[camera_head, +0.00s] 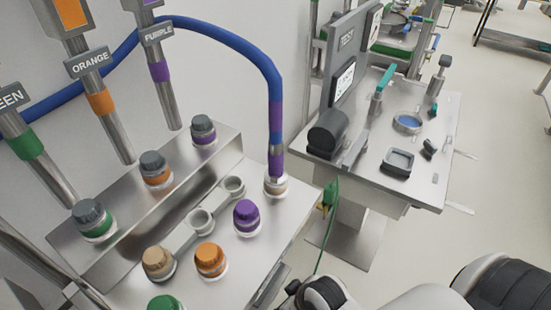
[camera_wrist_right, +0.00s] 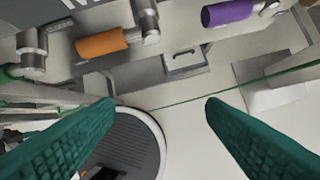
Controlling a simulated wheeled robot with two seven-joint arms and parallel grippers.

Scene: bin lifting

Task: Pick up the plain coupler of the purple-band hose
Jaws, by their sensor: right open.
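The blue hose (camera_head: 262,62) arches over from the purple-labelled post and hangs down at the right of the steel bench. It has purple bands (camera_head: 277,160) near its lower end. The metal coupler at that end (camera_head: 277,181) stands upright on a pale round base (camera_head: 276,190) at the bench's right edge; I cannot tell whether it is seated. My right gripper (camera_wrist_right: 160,106) has two green ridged fingers, wide apart with nothing between them. Part of my right arm shows at the bottom of the head view, well below the coupler. My left gripper is not in view.
Purple (camera_head: 247,216), orange (camera_head: 210,259) and tan (camera_head: 158,262) caps stand on the bench near the hose end. A raised step (camera_head: 150,200) carries several dark caps. A second table (camera_head: 400,140) with fittings stands right. A green cable (camera_head: 326,225) hangs beside the bench.

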